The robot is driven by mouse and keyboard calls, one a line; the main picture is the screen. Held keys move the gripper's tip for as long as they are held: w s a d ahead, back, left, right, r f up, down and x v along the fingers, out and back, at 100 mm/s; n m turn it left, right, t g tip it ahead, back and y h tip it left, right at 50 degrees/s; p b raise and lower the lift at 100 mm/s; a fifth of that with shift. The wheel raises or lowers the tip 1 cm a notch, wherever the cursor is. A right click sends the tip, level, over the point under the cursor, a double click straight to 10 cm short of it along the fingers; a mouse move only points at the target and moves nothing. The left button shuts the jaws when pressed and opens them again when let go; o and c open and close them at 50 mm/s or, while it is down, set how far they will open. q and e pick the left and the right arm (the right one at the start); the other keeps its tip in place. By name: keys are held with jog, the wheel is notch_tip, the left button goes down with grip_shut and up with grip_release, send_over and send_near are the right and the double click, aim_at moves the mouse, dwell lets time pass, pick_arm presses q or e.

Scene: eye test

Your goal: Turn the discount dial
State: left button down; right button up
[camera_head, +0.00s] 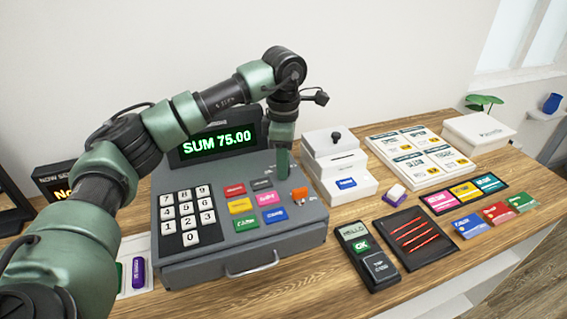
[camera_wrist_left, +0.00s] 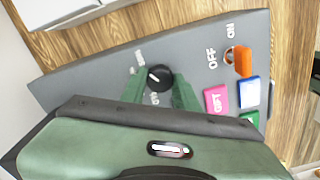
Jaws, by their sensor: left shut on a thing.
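The discount dial (camera_wrist_left: 159,77) is a small round black knob with a white pointer mark on the grey top of the cash register (camera_head: 288,239). Small white labels beside it are hard to read. My left gripper (camera_wrist_left: 158,90) has its green fingers on either side of the dial and is shut on it. In the head view my left gripper (camera_head: 283,162) reaches down onto the register top, right of the display (camera_head: 216,138) reading SUM 75.00, and hides the dial. My right gripper is not in view.
An orange switch (camera_head: 298,194) with ON and OFF labels stands close to the dial. Coloured keys (camera_head: 267,199) and a white keypad (camera_head: 188,215) lie left of it. White boxes (camera_head: 340,168) stand just right of the register. A card terminal (camera_head: 367,255) lies in front.

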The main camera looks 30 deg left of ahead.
pick_arm(q)
jog(key=shift+r, duration=0.15)
dwell(0.3)
jog(key=c, duration=1.3)
grip_release()
jog(key=shift+c, duration=0.2)
notch_tip(320, 180, up, 8)
jog(key=shift+f+b, duration=0.1)
jog(key=shift+b, duration=0.55)
jog(key=shift+f, duration=0.1)
